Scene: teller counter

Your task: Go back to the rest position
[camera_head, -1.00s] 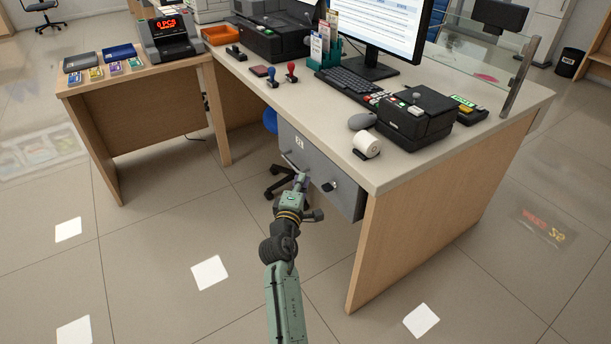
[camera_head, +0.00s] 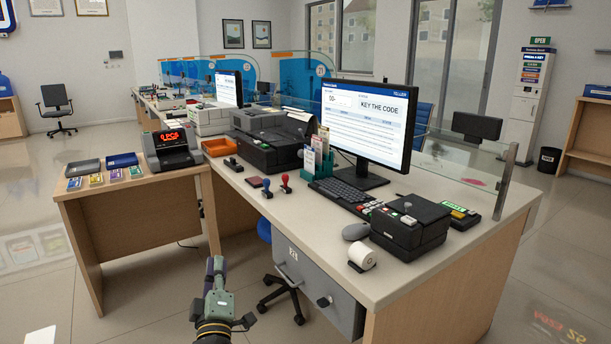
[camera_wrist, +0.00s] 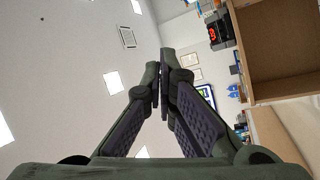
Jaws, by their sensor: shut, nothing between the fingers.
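My gripper (camera_head: 215,268) points upward at the lower middle of the head view, in front of the gap between the side table and the main counter. It is shut and empty, and apart from the furniture. In the wrist view its two dark green fingers (camera_wrist: 159,84) meet at their tips with nothing between them. The grey drawer unit (camera_head: 310,285) under the counter stands to the right of my gripper, and its front looks closed.
The counter (camera_head: 440,262) carries a monitor (camera_head: 368,118), keyboard (camera_head: 340,193), cash device (camera_head: 410,225) and paper roll (camera_head: 362,257). The side table (camera_head: 150,190) holds a display machine (camera_head: 171,150). An office chair (camera_head: 280,290) is partly under the counter. The floor at lower left is mostly clear.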

